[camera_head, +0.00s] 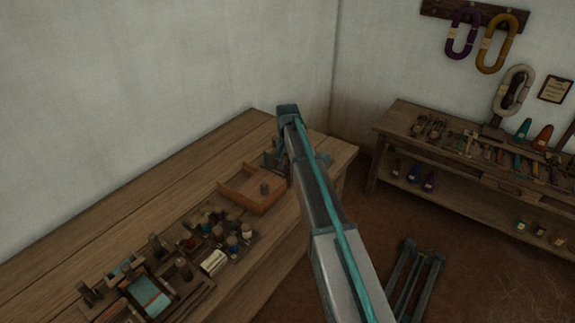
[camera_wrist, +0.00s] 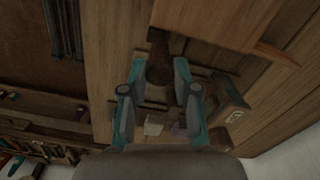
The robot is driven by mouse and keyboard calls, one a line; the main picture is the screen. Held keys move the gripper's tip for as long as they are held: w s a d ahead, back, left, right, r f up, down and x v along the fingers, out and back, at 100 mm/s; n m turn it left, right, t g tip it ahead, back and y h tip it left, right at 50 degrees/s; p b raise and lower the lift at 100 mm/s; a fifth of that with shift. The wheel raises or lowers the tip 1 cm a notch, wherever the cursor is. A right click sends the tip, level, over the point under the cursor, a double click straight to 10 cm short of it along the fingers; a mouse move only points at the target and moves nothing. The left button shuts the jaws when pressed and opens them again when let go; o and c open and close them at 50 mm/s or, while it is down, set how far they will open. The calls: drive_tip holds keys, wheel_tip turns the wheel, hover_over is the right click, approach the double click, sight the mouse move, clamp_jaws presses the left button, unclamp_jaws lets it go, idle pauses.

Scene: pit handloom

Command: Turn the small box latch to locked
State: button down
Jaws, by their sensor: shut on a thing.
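My gripper (camera_wrist: 159,68) shows in the wrist view with its two teal fingers closed on a dark brown wooden piece (camera_wrist: 158,48). That piece is narrow in the middle and wider at its ends; I cannot tell whether it is the latch. A small wooden box-like block (camera_wrist: 230,103) stands close to the right finger. No lock marking is readable. In the head view my arm reaches over the far end of the bench, and it hides most of the gripper and what it holds.
An open orange-brown wooden tray (camera_head: 236,198) with a dark peg (camera_head: 264,188) stands left of my gripper on the bench (camera_head: 130,185). Several spools (camera_head: 213,225) and a small loom-like frame (camera_head: 150,295) lie nearer. A tool-covered second bench (camera_head: 395,112) is at right, with floor between.

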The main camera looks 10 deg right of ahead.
drive_tip(key=shift+n, duration=0.5)
drive_tip(key=n+b, duration=0.1)
drive_tip(key=n, duration=0.2)
drive_tip(key=shift+n, duration=0.3)
drive_tip(key=n+b, duration=0.1)
drive_tip(key=n, duration=0.3)
drive_tip(key=shift+n, duration=0.3)
drive_tip(key=n+b, duration=0.1)
drive_tip(key=n, duration=0.7)
drive_tip(key=shift+n, duration=0.6)
drive_tip(key=c, duration=0.9)
unclamp_jaws()
drive_tip(key=shift+o, duration=0.2)
